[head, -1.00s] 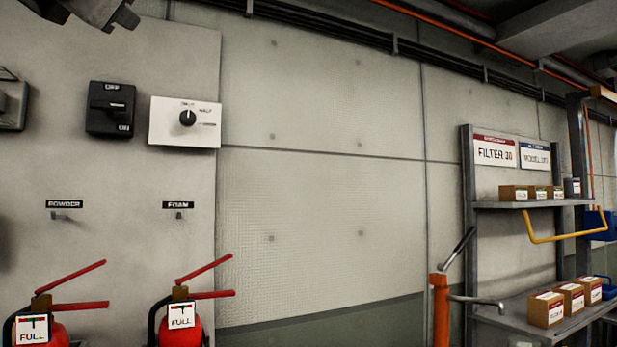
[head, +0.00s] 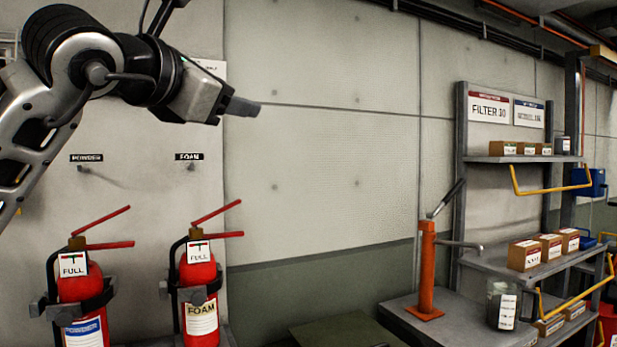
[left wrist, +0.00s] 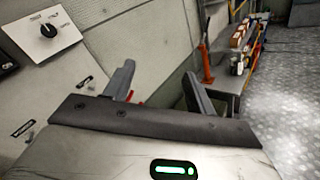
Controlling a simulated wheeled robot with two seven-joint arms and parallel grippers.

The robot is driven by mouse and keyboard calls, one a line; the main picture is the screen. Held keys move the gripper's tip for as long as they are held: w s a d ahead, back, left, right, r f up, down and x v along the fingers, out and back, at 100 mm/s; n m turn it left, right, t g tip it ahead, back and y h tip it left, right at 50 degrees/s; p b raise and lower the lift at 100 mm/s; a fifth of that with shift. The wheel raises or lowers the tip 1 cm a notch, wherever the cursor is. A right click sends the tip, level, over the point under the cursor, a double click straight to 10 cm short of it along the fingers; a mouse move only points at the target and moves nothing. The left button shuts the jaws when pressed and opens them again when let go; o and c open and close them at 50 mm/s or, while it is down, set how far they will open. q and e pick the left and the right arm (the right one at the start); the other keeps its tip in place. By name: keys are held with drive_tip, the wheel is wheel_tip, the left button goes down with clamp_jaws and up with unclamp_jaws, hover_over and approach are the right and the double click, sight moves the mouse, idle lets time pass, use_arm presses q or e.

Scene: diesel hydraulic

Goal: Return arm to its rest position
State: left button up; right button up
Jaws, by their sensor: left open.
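My left arm comes in from the left in the head view. Its gripper (head: 240,107) is raised in front of the wall panel, above the foam extinguisher, pointing right. In the left wrist view the two fingers of the left gripper (left wrist: 158,95) stand apart with nothing held between them. My right gripper is not in view.
A powder extinguisher (head: 82,290) and a foam extinguisher (head: 200,275) hang below the arm. An orange hand pump (head: 427,270) stands on a bench to the right. A shelf (head: 520,158) holds several boxes. The wall between is bare.

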use_arm(q)
drive_tip(key=s+d+f+n+g+h, duration=0.25)
drive_tip(key=d+f+h, duration=0.2)
drive_tip(key=f, duration=0.35)
drive_tip(key=s+d+f+n+g+h, duration=0.1)
drive_tip(key=d+f+n+g+h, duration=0.15)
drive_tip(key=f+g+h, duration=0.35)
drive_tip(key=s+d+f+n+g+h, duration=0.1)
drive_tip(key=s+d+f+n+h, duration=0.2)
drive_tip(key=f, duration=0.6)
drive_tip(key=a+f+n+t+y, duration=0.3)
drive_tip(key=f+n+t+y, duration=0.1)
drive_tip(key=f+n, duration=0.4)
drive_tip(key=a+f+n+t+y+p, duration=0.1)
drive_tip(key=a+f+n+t+y, duration=0.5)
drive_tip(key=n, duration=0.5)
drive_tip(key=a+f+n+t+y, duration=0.1)
drive_tip(key=f+n+t+y, duration=0.15)
drive_tip(key=f+n, duration=0.6)
drive_tip(key=s+a+f+n+g+y, duration=0.1)
drive_tip(key=s+f+n+g, duration=0.3)
drive_tip(key=s+f, duration=0.4)
drive_tip(key=s+a+f+n+g+y, duration=0.2)
drive_tip(key=s+f+n, duration=0.4)
drive_tip(key=f, duration=0.6)
drive_tip(key=s+g+y, duration=0.1)
drive_tip(key=s+g, duration=0.1)
drive_tip(key=shift+s+g+y, duration=0.3)
drive_tip(key=shift+y, duration=0.1)
